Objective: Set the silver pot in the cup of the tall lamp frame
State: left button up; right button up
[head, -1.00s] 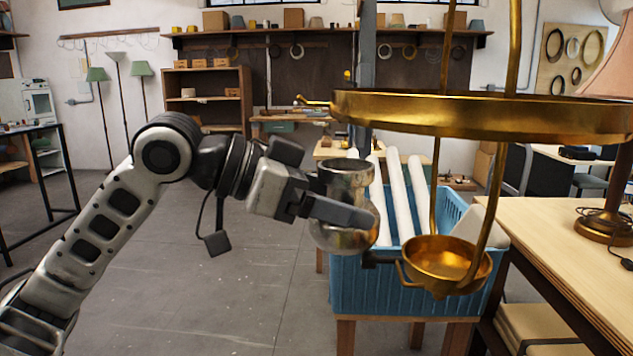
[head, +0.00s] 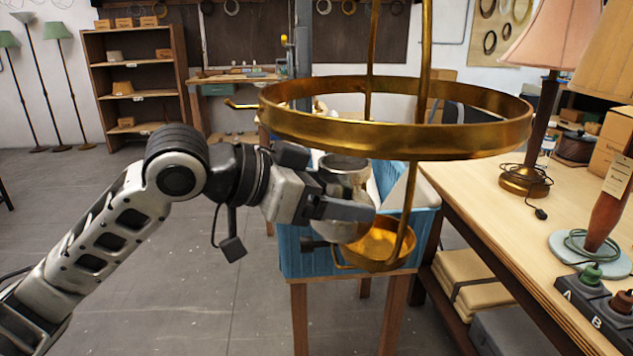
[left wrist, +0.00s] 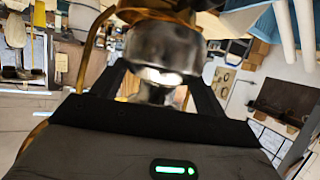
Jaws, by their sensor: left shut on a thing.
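The silver pot (head: 345,170) is a rounded, scuffed metal vessel, held roughly upright. My left gripper (head: 348,205) is shut on it, with one dark finger across its near side. The left wrist view shows the pot (left wrist: 160,48) between the two fingers (left wrist: 160,88). The tall lamp frame is brass, with a wide ring (head: 400,142), upright rods and a small bowl-like cup (head: 382,246) below. The pot is up and left of the cup in the head view, overlapping its left rim; whether they touch cannot be told. My right gripper is out of view.
A blue crate (head: 300,262) on a wooden stand is behind the cup. A wooden workbench (head: 470,205) on the right bears lamps and sockets marked A and B. The ring and rods stand close to my left gripper. The floor at left is clear.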

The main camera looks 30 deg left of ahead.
aim_at(372, 196)
pick_arm(q)
jog(key=shift+w+d+r+p, duration=0.1)
jog(key=shift+w+d+p, duration=0.15)
jog(key=shift+d, duration=0.2)
jog(key=shift+w+d+p, duration=0.1)
jog(key=shift+w+d, duration=0.25)
jog(key=shift+d, duration=0.1)
jog(key=shift+w+d, duration=0.75)
jog(key=shift+d, duration=0.35)
jog(key=shift+w+d+f, duration=0.1)
jog(key=shift+d+f, duration=0.1)
jog(key=shift+f, duration=0.05)
notch_tip(372, 196, down, 2)
jog(key=shift+a+b, duration=0.1)
jog(key=shift+b, duration=0.45)
jog(key=shift+f, duration=0.35)
jog(key=shift+f, duration=0.2)
jog(key=o, duration=1.3)
jog(key=shift+c, duration=0.2)
